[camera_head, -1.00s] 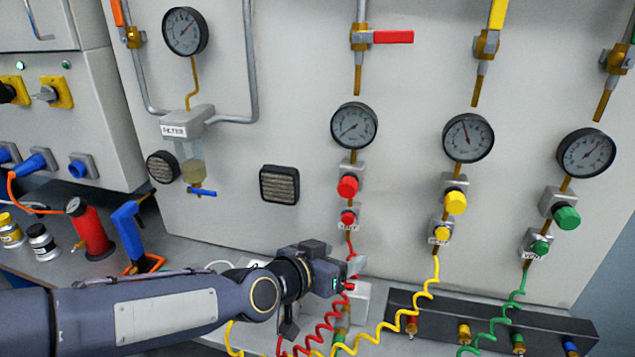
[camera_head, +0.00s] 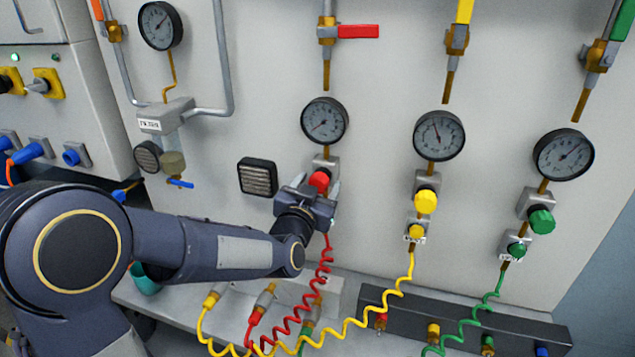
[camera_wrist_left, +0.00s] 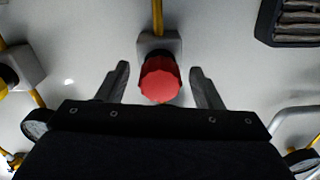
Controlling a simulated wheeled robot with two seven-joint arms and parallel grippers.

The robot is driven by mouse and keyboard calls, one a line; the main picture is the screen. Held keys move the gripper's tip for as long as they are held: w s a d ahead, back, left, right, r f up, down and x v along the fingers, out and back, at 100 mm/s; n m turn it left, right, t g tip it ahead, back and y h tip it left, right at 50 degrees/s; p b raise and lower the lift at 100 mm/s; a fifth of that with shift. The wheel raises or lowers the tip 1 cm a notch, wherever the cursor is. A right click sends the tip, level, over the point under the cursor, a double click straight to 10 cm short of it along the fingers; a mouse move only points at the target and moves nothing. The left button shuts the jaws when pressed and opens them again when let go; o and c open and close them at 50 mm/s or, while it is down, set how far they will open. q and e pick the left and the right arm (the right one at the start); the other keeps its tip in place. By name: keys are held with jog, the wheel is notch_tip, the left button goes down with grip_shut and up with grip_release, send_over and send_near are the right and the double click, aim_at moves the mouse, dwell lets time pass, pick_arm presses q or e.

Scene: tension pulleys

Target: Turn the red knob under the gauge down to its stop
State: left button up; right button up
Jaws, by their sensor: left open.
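The red knob (camera_head: 320,180) sits on a grey block on the panel, below a round gauge (camera_head: 324,121) whose needle points to the lower left. My left gripper (camera_head: 318,193) is at the knob, covering its lower part in the head view. In the left wrist view the red knob (camera_wrist_left: 160,79) lies between the two open fingers of the left gripper (camera_wrist_left: 158,85), with a visible gap on each side. The smaller red fitting under the knob is hidden behind the gripper. My right gripper is not in view.
A yellow knob (camera_head: 426,200) and a green knob (camera_head: 541,220) sit to the right under their own gauges. A black vent (camera_head: 258,177) is left of the gripper. A red coiled hose (camera_head: 320,268) hangs just below it, near a yellow coiled hose (camera_head: 376,316).

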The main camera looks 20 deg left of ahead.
pick_arm(q)
jog(key=shift+w, duration=0.25)
jog(key=c, duration=1)
jog(key=shift+f+n+b, duration=0.2)
jog(key=shift+n+b, duration=0.6)
jog(key=shift+b, duration=0.4)
jog(key=n+b, duration=0.3)
jog(key=shift+b, duration=0.4)
jog(key=n+b, duration=0.3)
jog(key=n, duration=0.1)
jog(key=shift+n, duration=0.3)
jog(key=shift+d+r+n+b, duration=0.1)
jog(key=shift+r+n+b, duration=0.1)
jog(key=shift+n+b, duration=1.15)
jog(key=shift+n, duration=0.35)
